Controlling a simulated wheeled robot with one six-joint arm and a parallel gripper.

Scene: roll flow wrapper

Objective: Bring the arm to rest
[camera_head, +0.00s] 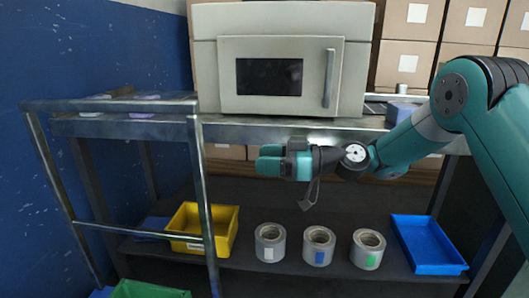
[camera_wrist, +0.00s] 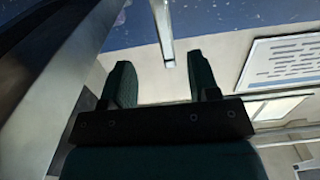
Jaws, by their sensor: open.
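My gripper (camera_head: 268,160) is stretched out to the left at the end of my teal arm, in front of the steel table's front edge and below the cream machine. In the wrist view its two dark fingers (camera_wrist: 160,62) stand apart with nothing held between them. In the head view the fingertips point left and hang above the lower shelf, apart from the things on it.
The cream machine (camera_head: 226,78) stands on the steel table (camera_head: 250,130). Below, the dark shelf (camera_head: 290,277) bears a yellow bin (camera_head: 226,232), three rolls (camera_head: 319,246) and a blue tray (camera_head: 428,245). A metal side frame (camera_head: 203,190) stands left of my gripper.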

